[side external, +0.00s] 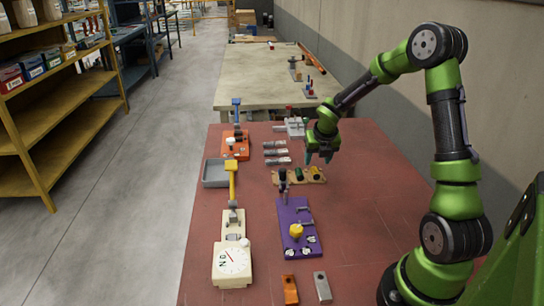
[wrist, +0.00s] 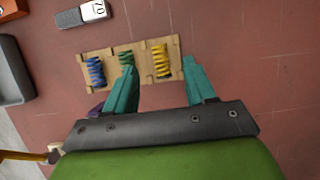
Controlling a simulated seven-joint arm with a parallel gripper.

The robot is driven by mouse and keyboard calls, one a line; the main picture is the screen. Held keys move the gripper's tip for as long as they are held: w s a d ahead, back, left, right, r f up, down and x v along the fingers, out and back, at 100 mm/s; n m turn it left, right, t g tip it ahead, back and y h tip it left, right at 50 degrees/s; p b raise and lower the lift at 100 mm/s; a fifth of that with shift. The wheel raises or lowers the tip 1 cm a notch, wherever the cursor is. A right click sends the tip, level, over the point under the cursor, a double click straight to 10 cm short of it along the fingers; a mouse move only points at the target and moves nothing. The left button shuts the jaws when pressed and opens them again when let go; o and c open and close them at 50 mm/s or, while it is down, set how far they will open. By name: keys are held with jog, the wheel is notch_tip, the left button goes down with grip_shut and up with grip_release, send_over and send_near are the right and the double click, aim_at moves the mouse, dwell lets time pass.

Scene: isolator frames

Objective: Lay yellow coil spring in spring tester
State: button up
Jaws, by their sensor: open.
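The yellow coil spring (side external: 316,172) lies at the right end of a wooden rack (side external: 287,181), beside a green and a blue spring. In the wrist view the yellow spring (wrist: 161,61) lies between my fingertips as seen from above. My gripper (side external: 320,157) is open and empty; its teal fingers also show in the wrist view (wrist: 158,66). It is above the rack, apart from the spring as far as I can tell. A cream device with a round dial (side external: 233,262) and a yellow lever, which looks like the spring tester, stands front left of the rack.
A purple fixture (side external: 287,214) with a yellow knob stands in front of the rack. A grey tray (side external: 207,183) and an orange device (side external: 238,154) are to the left. Several labelled blocks (side external: 276,152) lie behind. The red table (side external: 360,200) is clear to the right.

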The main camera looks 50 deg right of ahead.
aim_at(315, 169)
jog(key=x, duration=0.5)
jog(key=shift+s+a+f, duration=0.15)
grip_shut()
